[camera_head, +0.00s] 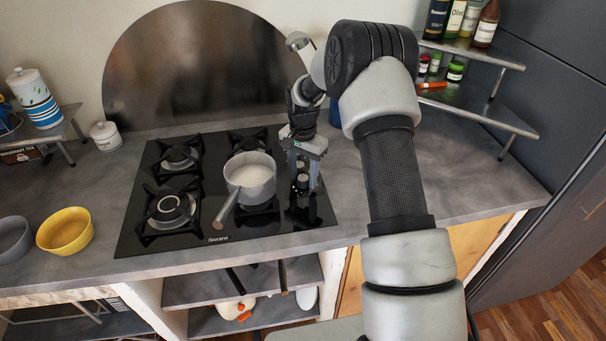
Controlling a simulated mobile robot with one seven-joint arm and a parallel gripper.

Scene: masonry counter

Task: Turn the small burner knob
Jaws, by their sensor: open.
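A black glass gas hob (210,241) is set into the grey counter, with several burners under black grates. Its knobs (301,186) stand at the hob's right side, directly under my gripper, and are partly hidden by it. I cannot tell from here which knob is the small burner's. My gripper (303,178) points down over the knobs with its fingers open, one on each side of a knob. I cannot tell whether the fingers touch it. A steel saucepan (262,187) with pale contents stands on the front right burner, left of my gripper, its handle toward the front.
A yellow bowl (65,232) and a grey bowl (12,240) stand on the left counter. A white jar (105,136) is behind. A bottle shelf (480,105) stands at the right. The counter (460,185) right of the hob is clear.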

